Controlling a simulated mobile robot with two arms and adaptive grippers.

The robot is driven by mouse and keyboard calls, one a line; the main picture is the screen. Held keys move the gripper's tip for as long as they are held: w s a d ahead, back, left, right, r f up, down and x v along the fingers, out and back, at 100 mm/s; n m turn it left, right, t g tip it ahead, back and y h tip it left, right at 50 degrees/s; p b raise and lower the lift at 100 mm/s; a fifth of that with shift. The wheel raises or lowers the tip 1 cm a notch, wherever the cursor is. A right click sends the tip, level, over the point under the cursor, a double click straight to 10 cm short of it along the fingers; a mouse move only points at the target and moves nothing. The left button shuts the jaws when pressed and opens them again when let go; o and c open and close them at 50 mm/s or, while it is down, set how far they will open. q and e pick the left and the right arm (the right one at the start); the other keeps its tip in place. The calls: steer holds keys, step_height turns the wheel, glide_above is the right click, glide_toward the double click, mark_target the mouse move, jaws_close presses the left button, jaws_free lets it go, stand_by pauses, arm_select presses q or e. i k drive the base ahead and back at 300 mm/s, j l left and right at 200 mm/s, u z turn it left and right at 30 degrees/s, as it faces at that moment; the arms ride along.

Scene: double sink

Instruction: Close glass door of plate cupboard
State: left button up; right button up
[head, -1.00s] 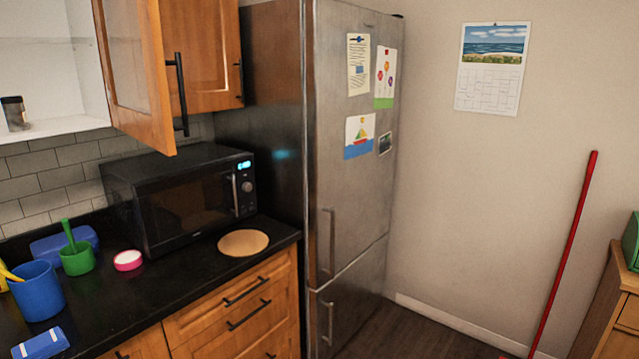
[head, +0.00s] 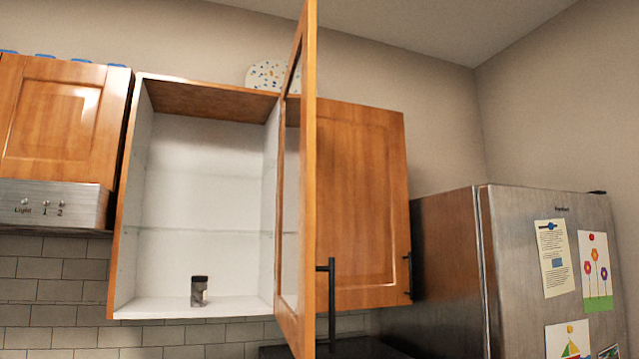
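The cupboard (head: 127,225) is open, with white inner walls and a shelf across its middle. Its glass door (head: 308,200) has a wooden frame and is hinged on the right side. The door stands swung out toward me and shows almost edge-on. Its dark bar handle (head: 331,300) is near the bottom of the door, on the right-hand face. A small dark jar (head: 199,291) stands on the cupboard floor; no plates show inside. Neither of my grippers is in view.
A closed wooden cupboard (head: 360,205) is right of the door, partly behind it. A steel fridge (head: 530,240) stands further right. A range hood (head: 52,203) under another closed cupboard (head: 50,125) is at left. A speckled plate (head: 265,75) shows above the open cupboard.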

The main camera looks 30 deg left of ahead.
mark_target(296, 268)
steer(key=i+l+u, duration=0.75)
steer(key=u, duration=0.95)
steer(key=i+l, duration=0.1)
steer(key=i, duration=0.55)
